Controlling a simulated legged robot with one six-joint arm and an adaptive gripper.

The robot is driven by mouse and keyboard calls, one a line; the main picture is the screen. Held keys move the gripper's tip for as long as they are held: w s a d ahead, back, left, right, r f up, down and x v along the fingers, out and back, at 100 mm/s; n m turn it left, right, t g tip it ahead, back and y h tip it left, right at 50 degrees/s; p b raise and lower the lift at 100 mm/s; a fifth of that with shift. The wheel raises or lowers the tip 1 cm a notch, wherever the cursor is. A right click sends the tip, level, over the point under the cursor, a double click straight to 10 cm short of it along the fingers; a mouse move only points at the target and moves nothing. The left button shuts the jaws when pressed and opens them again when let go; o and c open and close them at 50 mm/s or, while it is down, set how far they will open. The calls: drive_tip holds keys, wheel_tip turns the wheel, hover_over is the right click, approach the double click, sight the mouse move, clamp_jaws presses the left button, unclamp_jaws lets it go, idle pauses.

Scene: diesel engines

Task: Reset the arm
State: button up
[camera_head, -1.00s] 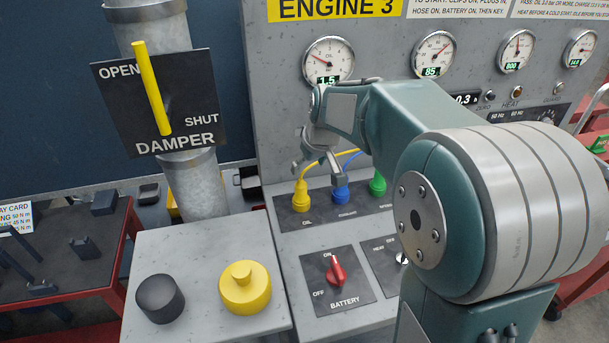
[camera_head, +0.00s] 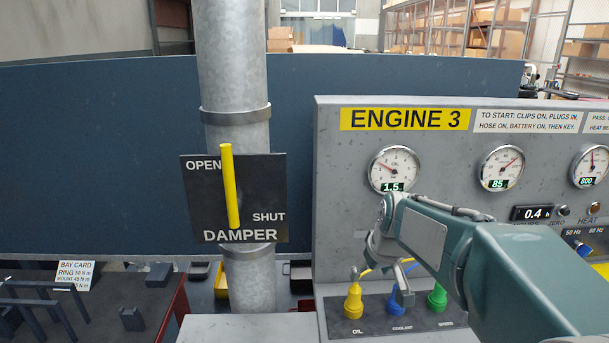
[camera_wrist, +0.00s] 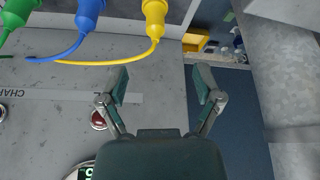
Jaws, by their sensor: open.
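My arm (camera_head: 470,250) reaches in from the lower right in the head view and is folded in front of the Engine 3 panel. My gripper (camera_head: 405,280) hangs just in front of the plug row, partly hiding the blue coolant plug. In the wrist view my gripper (camera_wrist: 160,84) is open, with two green-padded fingers apart and nothing between them. The yellow oil plug (camera_wrist: 154,18) and blue plug (camera_wrist: 88,14) show beyond the fingertips, apart from them. The green speed plug (camera_head: 437,298) stands right of my gripper.
The Engine 3 panel (camera_head: 345,215) carries gauges (camera_head: 395,168) and a small display reading 0.4. A damper plate (camera_head: 262,185) with a yellow lever (camera_head: 228,185) is on the grey pipe (camera_head: 233,85) at left. A bench with a bay card (camera_head: 75,276) is at lower left.

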drive_tip(key=s+m+t+h, duration=0.1)
drive_tip(key=s+m, duration=0.1)
drive_tip(key=s, duration=2.1)
drive_tip(key=shift+s+a+r+m, duration=0.3)
drive_tip(key=shift+s+a, duration=0.1)
drive_tip(key=c, duration=0.4)
drive_tip(key=shift+o, duration=0.2)
